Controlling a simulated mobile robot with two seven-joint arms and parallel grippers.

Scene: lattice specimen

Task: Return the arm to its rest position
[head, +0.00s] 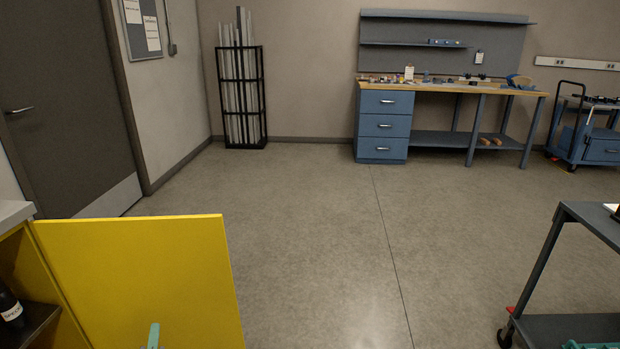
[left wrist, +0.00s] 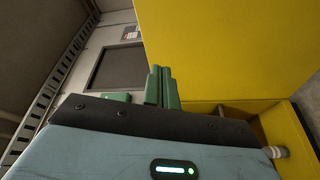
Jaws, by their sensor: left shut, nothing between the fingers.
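My left gripper (head: 153,336) shows only as a green fingertip at the bottom edge of the head view, in front of the open yellow cabinet door (head: 140,275). In the left wrist view its green fingers (left wrist: 162,86) are together with nothing between them. The yellow door (left wrist: 235,50) fills the upper right of that view, close beside the fingers; I cannot tell if they touch it. The rest of my left arm is out of the head view. My right gripper is not in view.
The yellow cabinet (head: 35,262) at left holds a dark bottle (head: 11,308) on a shelf. A dark cart (head: 565,270) stands at right. A blue workbench (head: 385,125) and a rack (head: 240,95) stand at the back wall. The middle floor is clear.

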